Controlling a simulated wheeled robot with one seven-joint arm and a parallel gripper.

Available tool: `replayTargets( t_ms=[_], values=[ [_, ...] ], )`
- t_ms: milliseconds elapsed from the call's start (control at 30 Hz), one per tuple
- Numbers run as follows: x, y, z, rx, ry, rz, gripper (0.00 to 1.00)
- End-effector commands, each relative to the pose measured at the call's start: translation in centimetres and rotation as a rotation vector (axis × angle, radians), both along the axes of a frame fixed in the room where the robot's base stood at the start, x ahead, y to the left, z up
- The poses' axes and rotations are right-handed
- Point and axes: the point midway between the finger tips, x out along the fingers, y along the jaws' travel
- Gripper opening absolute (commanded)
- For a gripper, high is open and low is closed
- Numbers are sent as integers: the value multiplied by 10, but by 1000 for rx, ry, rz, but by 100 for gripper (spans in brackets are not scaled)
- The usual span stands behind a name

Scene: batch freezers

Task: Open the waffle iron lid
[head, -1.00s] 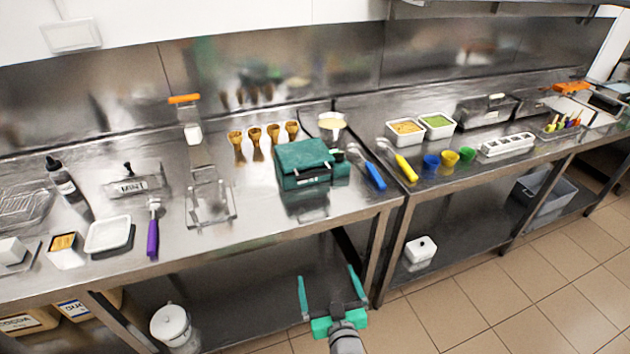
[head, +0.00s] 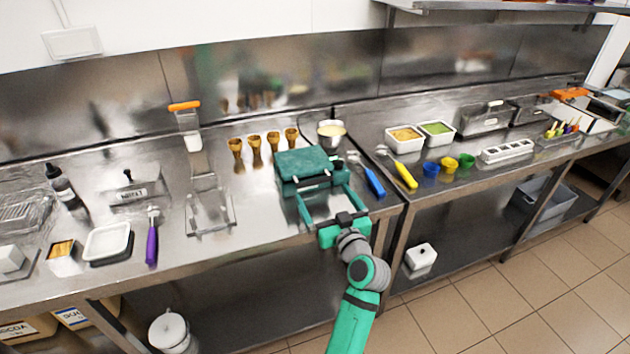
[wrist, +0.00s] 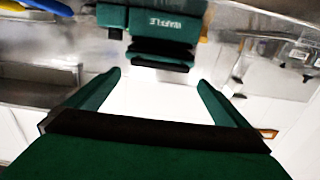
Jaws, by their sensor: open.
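The green waffle iron (head: 308,160) stands on the steel counter, its lid down, with a dark handle along the front. It also shows in the wrist view (wrist: 165,22), marked "WAFFLE", with the dark handle bar (wrist: 162,62) on the side facing me. My gripper (head: 333,200) is open and empty, just in front of the waffle iron at the counter's front edge. In the wrist view my two green fingers (wrist: 160,85) are spread wide and point at the handle, with a gap visible between them and it. In the head view the gripper overlaps the iron's lower front.
Several brown waffle cones (head: 256,150) stand left of the iron. A blue-handled scoop (head: 372,180) and a yellow-handled scoop (head: 403,174) lie to the right.

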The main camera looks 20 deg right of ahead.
Motion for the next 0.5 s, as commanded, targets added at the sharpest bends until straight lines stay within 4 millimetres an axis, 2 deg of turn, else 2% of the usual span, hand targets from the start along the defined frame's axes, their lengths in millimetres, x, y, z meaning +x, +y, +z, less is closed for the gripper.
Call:
replayTargets(
  t_ms=[100, 300, 500],
  values=[
    [23, 1, 1, 3, -2, 1, 100],
    [57, 3, 1, 2, -1, 1, 100],
    [77, 3, 0, 1, 0, -1, 100]
  ],
)
